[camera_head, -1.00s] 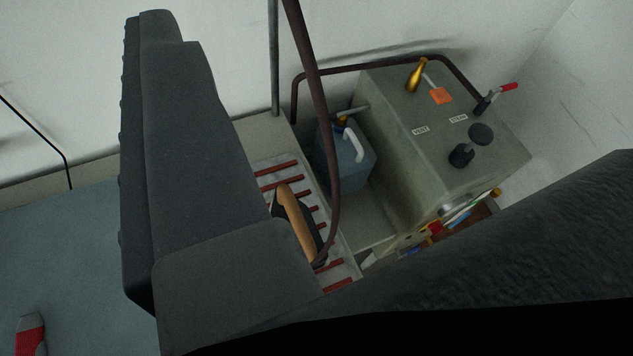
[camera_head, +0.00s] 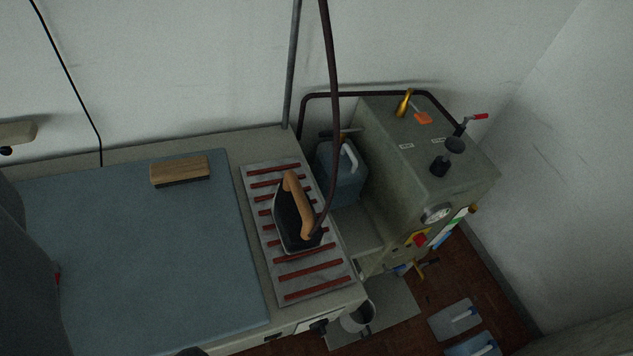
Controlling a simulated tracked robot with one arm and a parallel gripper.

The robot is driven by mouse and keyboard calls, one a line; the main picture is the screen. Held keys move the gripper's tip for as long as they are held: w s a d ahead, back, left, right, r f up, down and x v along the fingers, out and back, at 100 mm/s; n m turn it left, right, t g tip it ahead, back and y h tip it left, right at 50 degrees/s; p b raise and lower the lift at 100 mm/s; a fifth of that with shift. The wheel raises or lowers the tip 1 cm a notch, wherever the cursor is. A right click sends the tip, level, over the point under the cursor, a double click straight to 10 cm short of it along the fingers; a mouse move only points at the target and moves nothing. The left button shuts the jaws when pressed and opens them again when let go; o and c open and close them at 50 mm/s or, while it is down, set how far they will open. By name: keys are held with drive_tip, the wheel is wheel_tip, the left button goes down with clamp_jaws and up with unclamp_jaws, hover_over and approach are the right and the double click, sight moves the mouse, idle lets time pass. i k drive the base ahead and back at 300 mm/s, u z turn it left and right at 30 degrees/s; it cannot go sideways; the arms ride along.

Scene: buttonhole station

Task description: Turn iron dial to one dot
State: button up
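The iron (camera_head: 286,218) has a dark body and a tan handle. It rests on a grey stand with red bars (camera_head: 315,268), right of the blue ironing surface. A dark red hose rises from the iron. I cannot make out the iron's dial or any dots at this size and angle. A dark part that looks like my gripper (camera_head: 20,270) fills the left edge, well apart from the iron. Its fingertips are not clearly shown, and nothing is seen held.
A wooden block (camera_head: 180,170) lies on the blue pad (camera_head: 150,270). Right of the stand are a blue-grey container (camera_head: 340,180) and a grey-green boiler (camera_head: 400,180) with levers, a knob and a gauge. The hose and a grey pole (camera_head: 292,70) stand upright behind the iron.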

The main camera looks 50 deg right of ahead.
sight(319, 326)
drive_tip(key=z, duration=0.1)
drive_tip(key=k, duration=1.75)
drive_tip(key=u, duration=0.45)
drive_tip(key=i, duration=0.5)
